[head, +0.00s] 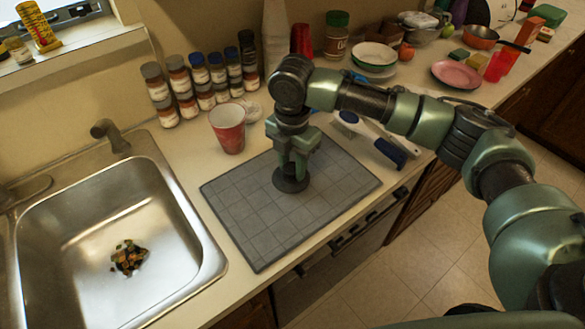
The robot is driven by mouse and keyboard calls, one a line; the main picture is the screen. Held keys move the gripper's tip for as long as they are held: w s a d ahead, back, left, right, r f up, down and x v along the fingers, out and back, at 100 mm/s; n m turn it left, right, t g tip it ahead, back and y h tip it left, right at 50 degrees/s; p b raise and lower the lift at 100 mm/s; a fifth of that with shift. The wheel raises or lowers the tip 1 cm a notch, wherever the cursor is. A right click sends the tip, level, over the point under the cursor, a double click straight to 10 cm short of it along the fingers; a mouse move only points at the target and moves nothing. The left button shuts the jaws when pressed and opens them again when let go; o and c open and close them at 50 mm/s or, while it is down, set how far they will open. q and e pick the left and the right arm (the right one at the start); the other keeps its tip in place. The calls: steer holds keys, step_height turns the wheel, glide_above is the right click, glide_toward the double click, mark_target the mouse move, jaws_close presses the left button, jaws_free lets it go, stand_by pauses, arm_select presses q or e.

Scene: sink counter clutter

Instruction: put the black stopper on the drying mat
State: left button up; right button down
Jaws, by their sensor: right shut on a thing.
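The black stopper (290,181) is a dark round disc at the grey drying mat, in the head view. My right gripper (291,165) points straight down and is shut on the stopper from above. The stopper is over the middle right part of the drying mat (239,226), touching it or very close to it; I cannot tell which. The gripper's fingertips partly hide the stopper's top. The mat lies flat on the counter to the right of the sink. My left gripper is not in view.
A metal sink (60,255) with food scraps (128,258) lies left of the mat. A red cup (229,130) stands behind the mat. Several spice jars (201,78) line the wall. A brush (352,119) and a blue-handled tool (388,151) lie right of my gripper.

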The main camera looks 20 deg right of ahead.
mark_target(292, 166)
steer(key=shift+f, duration=1)
steer(key=shift+f, duration=0.1)
steer(key=c, duration=1)
jaws_free()
steer(key=shift+c, duration=0.2)
step_height(292, 166, up, 12)
steer(key=b, duration=0.2)
